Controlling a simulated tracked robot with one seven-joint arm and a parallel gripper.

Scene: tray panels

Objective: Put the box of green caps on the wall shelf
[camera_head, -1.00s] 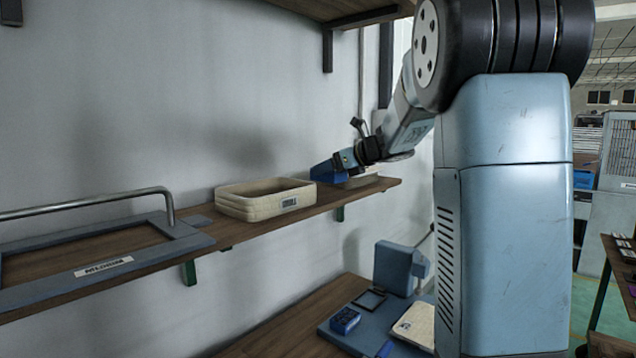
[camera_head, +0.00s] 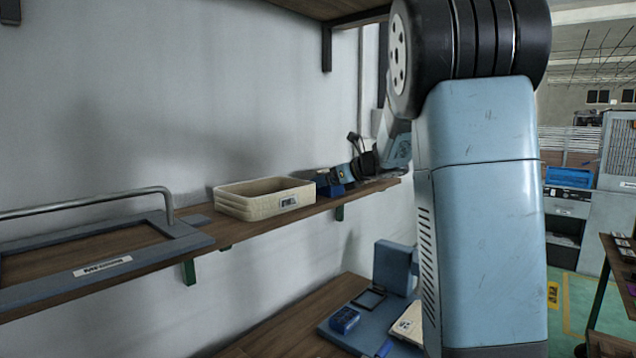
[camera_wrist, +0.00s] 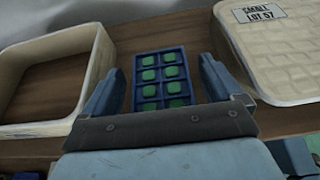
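The box of green caps (camera_wrist: 160,80) is a small blue tray with green caps in two rows. In the wrist view it sits flat on the wooden wall shelf (camera_wrist: 140,35), between two cream containers. My gripper (camera_wrist: 160,68) has its blue fingers spread on either side of the box, with a gap showing at each side. In the head view the box (camera_head: 331,190) is a small blue patch on the shelf (camera_head: 225,232), partly hidden by my gripper (camera_head: 342,180) at the shelf's right part.
An open cream bin (camera_head: 262,205) stands left of the box. A cream container with a lot label (camera_wrist: 275,50) is close on the other side. A grey frame with a handle (camera_head: 100,265) lies farther left. Below is a bench with a blue-grey fixture (camera_head: 390,268).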

